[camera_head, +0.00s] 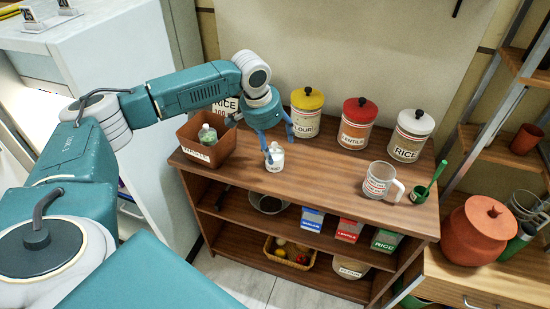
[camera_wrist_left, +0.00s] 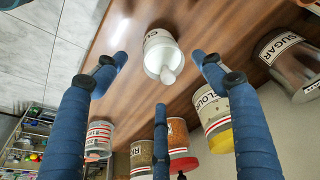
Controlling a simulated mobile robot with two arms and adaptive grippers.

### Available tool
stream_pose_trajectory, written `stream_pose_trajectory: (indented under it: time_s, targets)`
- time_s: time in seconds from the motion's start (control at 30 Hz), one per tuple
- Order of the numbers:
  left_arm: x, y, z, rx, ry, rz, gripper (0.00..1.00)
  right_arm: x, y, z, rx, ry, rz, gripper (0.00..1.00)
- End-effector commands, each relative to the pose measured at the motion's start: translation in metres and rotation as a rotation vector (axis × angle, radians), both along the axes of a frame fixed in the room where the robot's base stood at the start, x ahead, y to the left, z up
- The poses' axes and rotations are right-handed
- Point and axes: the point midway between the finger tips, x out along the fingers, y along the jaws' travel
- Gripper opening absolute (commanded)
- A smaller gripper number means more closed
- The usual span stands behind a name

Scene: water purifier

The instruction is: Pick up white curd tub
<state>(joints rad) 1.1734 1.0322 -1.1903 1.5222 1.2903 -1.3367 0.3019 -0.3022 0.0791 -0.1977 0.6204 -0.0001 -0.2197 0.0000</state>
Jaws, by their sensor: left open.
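The white curd tub (camera_head: 275,160) stands on the wooden counter top, near its front edge. My left gripper (camera_head: 279,146) is open just above and behind it, with its blue fingers pointing down. In the left wrist view the white tub (camera_wrist_left: 160,50) lies between the spread finger ends, with a pale rounded part sticking out. The fingers (camera_wrist_left: 160,72) look apart from it, and nothing is held. My right gripper is not in view.
A brown box (camera_head: 208,150) holding a bottle stands left of the tub. Flour (camera_head: 306,112), lentils (camera_head: 356,124) and rice (camera_head: 409,136) canisters line the back. A clear measuring mug (camera_head: 379,181) stands to the right. The counter between tub and mug is free.

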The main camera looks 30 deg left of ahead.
Motion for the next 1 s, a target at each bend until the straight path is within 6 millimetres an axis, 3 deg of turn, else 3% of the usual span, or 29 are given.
stream_pose_trajectory:
  time_s: [0.17,0.43,0.73,1.0]
  targets:
    - [0.003,0.001,-0.013,0.0,0.002,0.0,0.7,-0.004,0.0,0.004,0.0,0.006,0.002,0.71]
    - [0.012,0.005,-0.05,-0.001,0.001,-0.001,0.7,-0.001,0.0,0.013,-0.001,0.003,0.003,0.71]
    - [0.014,0.005,-0.056,0.0,-0.001,-0.001,0.7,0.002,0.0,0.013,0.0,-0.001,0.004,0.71]
    - [0.014,0.005,-0.056,0.0,-0.001,-0.001,0.18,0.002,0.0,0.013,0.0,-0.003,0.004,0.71]
